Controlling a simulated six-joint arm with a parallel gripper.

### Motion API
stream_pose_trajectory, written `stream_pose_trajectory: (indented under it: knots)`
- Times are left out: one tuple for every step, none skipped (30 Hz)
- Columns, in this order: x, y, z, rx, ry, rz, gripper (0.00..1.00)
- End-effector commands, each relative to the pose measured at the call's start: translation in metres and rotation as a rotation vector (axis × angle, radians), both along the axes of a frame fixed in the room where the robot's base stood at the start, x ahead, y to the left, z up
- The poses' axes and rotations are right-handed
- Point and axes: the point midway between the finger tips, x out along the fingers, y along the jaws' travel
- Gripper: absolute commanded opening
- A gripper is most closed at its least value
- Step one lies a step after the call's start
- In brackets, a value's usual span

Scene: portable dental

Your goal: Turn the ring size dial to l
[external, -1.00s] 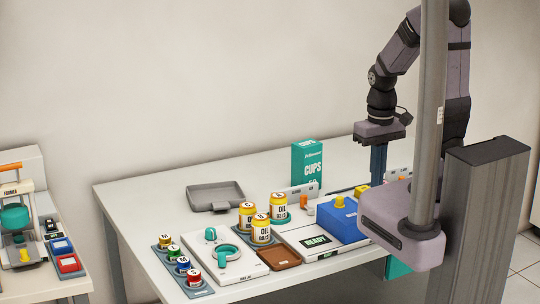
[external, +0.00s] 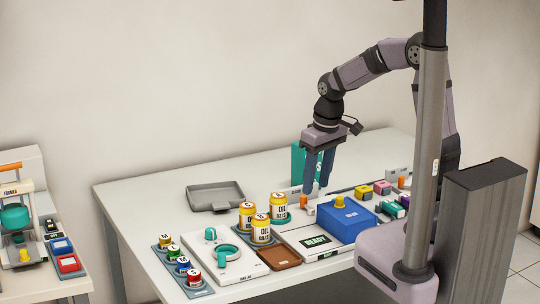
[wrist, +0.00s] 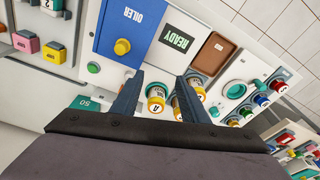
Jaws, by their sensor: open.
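The white panel (external: 240,268) at the front left of the table carries a teal ring (external: 228,253) and a small teal knob (external: 210,234). I cannot tell which of them is the ring size dial, and no size letters are readable. In the wrist view the ring (wrist: 235,90) and knob (wrist: 213,111) lie to the right, beyond the right finger. My gripper (external: 316,187) is open and empty, pointing down above the back middle of the table, right of the panel and apart from it. The fingers also show in the wrist view (wrist: 162,76).
Three yellow oil cans (external: 260,231) stand between my gripper and the panel. A blue oiler box (external: 342,224), a READY display (external: 316,241) and a brown tray (external: 279,257) are nearby. Several lettered jars (external: 183,264) line the panel's left. The teal cups box (external: 298,165) stands behind my gripper.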

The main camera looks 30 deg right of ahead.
Motion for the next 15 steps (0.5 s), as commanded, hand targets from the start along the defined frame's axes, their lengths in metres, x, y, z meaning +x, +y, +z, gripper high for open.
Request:
stream_pose_trajectory:
  knots:
    - [0.016, 0.022, -0.023, 0.009, -0.023, 0.053, 0.41]
    - [0.024, 0.035, -0.025, 0.014, -0.036, 0.081, 0.41]
    - [0.034, 0.051, -0.029, 0.023, -0.052, 0.119, 0.41]
    - [0.041, 0.064, -0.032, 0.029, -0.065, 0.145, 0.41]
    - [0.047, 0.077, -0.035, 0.035, -0.078, 0.173, 0.41]
    - [0.054, 0.094, -0.038, 0.043, -0.094, 0.210, 0.41]
    - [0.058, 0.107, -0.040, 0.049, -0.106, 0.237, 0.41]
    - [0.062, 0.119, -0.042, 0.055, -0.117, 0.261, 0.41]
    - [0.067, 0.135, -0.044, 0.062, -0.131, 0.294, 0.41]
    - [0.069, 0.147, -0.045, 0.068, -0.142, 0.317, 0.41]
    - [0.072, 0.157, -0.047, 0.074, -0.152, 0.339, 0.41]
    - [0.073, 0.171, -0.048, 0.082, -0.163, 0.366, 0.41]
    - [0.075, 0.180, -0.049, 0.087, -0.170, 0.382, 0.41]
    - [0.075, 0.188, -0.049, 0.092, -0.178, 0.398, 0.41]
    - [0.076, 0.198, -0.049, 0.098, -0.187, 0.417, 0.41]
